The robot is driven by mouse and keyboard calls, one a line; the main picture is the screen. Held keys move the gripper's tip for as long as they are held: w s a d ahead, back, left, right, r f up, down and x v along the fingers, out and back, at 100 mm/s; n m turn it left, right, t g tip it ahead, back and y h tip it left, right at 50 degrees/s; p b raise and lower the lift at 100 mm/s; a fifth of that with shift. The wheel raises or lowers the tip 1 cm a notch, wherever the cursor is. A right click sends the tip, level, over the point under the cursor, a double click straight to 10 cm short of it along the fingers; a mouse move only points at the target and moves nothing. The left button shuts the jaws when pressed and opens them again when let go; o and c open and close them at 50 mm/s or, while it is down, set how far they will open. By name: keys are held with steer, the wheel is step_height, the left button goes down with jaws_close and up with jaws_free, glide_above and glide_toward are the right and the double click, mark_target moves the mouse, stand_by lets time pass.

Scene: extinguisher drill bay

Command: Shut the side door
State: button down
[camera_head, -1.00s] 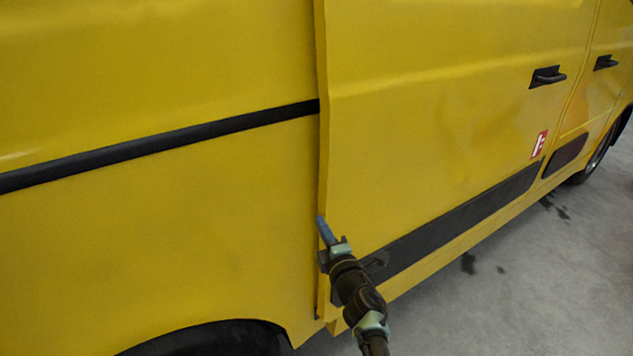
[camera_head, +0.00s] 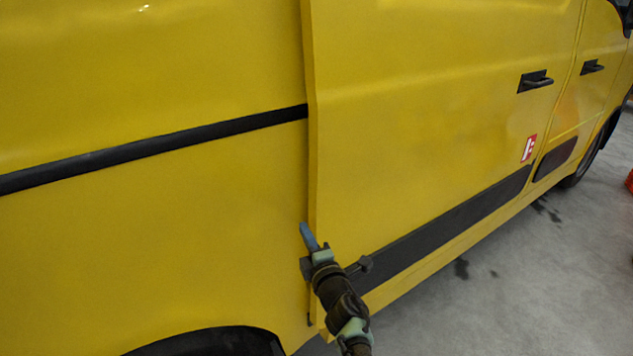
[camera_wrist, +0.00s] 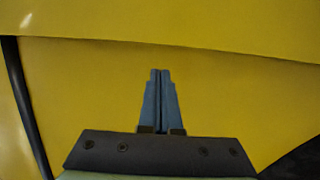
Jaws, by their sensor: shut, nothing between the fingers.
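The side door (camera_head: 430,130) is a yellow sliding panel on a yellow van, with a black handle (camera_head: 535,81) near its right edge. Its left edge stands a little proud of the rear body panel (camera_head: 150,230). At its right edge only a thin seam shows against the front door. My gripper (camera_head: 305,230) is at the lower left edge of the side door, fingers pointing up. In the wrist view its blue fingers (camera_wrist: 160,100) are together and empty, in front of yellow bodywork, below the door's edge line. Whether they touch the door I cannot tell.
A black rail (camera_head: 150,149) runs along the rear panel to the door's edge. The rear wheel arch (camera_head: 215,342) is at bottom left. The front door (camera_head: 600,75) is at right. Grey floor (camera_head: 500,300) with dark stains is open at lower right.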

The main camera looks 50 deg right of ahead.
steer(key=a+p+v, duration=0.1)
steer(key=p+v, duration=0.5)
steer(key=v, duration=0.4)
steer(key=shift+w+a, duration=0.1)
steer(key=shift+w, duration=0.05)
steer(key=w+a+r+m+t+h+p, duration=0.1)
steer(key=w+a+r+m+t, duration=0.3)
steer(key=r, duration=0.8)
steer(key=w+a+r+m, duration=0.15)
steer(key=a+r, duration=0.45)
steer(key=r, duration=0.6)
steer(key=w+a+r+m+t+h+p, duration=0.1)
steer(key=w+a+r+m, duration=0.2)
steer(key=r, duration=0.9)
steer(key=s+a+r+m+t+y+p, duration=0.1)
steer(key=s+a+r+m+t+y, duration=0.25)
steer(key=a+r, duration=1.05)
steer(key=s+a+r+t+y, duration=0.3)
steer(key=s+a+r+y, duration=0.4)
steer(key=s+a+r, duration=0.4)
steer(key=shift+s+a+p, duration=0.4)
steer(key=shift+a+p, duration=0.05)
steer(key=shift+a, duration=0.6)
